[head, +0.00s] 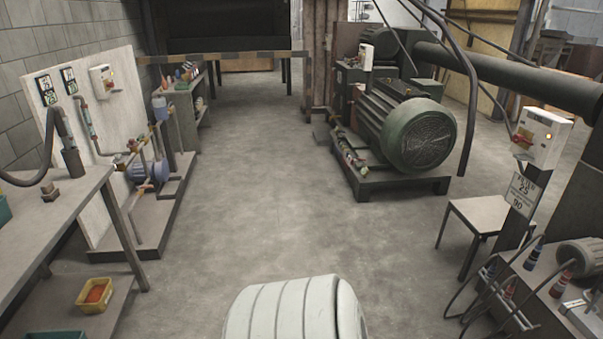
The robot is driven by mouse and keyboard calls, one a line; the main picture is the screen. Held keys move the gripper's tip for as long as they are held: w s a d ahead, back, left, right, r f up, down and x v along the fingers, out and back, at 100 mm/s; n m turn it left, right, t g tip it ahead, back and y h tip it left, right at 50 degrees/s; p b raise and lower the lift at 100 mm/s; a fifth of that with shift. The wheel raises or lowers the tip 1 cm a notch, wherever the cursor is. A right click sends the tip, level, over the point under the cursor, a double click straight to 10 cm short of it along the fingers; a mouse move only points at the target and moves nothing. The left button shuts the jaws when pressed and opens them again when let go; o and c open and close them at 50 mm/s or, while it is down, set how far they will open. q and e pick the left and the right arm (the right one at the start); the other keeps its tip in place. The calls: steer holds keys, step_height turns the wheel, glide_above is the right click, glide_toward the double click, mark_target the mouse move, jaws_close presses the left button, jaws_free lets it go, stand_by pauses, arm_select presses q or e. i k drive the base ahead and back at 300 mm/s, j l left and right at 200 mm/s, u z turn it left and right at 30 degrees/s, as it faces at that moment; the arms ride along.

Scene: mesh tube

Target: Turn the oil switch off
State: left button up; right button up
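Two switch boxes are in the head view, and I cannot read on either whether it is the oil switch. One white box (540,138) stands on a post at the right, with a red handle on its face and a small yellowish light. The position of either handle is too small to tell. Neither of my grippers is in view.
A pump rig (147,172) is fixed along the left panel, beside a workbench (50,215). A big green motor (415,135) sits on a floor frame at the back. The middle floor (270,200) is clear.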

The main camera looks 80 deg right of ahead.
mark_target(516, 138)
steer(key=z, duration=4.45)
